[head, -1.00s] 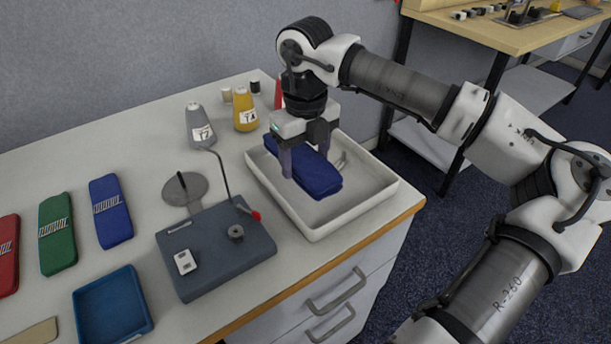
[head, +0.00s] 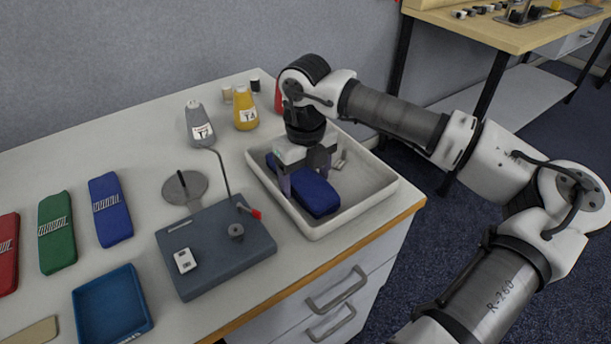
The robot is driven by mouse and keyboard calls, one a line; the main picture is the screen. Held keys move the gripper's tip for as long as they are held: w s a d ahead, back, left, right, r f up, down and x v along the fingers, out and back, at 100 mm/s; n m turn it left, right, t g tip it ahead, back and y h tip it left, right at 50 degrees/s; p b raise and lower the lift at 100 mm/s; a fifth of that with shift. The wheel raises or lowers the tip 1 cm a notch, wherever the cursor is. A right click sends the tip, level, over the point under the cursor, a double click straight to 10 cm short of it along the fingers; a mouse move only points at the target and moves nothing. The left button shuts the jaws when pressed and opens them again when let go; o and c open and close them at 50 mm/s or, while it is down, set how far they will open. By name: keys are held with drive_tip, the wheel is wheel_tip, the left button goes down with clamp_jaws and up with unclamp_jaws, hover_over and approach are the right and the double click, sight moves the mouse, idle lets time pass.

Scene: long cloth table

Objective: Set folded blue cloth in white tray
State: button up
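The folded blue cloth (head: 316,195) is low inside the white tray (head: 377,205), at its left and middle part. My gripper (head: 303,172) points down into the tray with one finger on either side of the cloth, and appears shut on it. The cloth looks to be at or very near the tray floor; its underside is hidden, so I cannot tell whether it touches. The far finger and the cloth's far end are partly hidden by the gripper.
A blue-grey board (head: 215,250) with a thin upright rod stands left of the tray. Grey (head: 200,125) and yellow (head: 245,108) bottles stand behind. Another blue folded piece (head: 110,210) lies far left.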

sight(306, 179)
drive_tip(key=shift+r, duration=0.1)
wheel_tip(306, 179, up, 12)
idle(0.6)
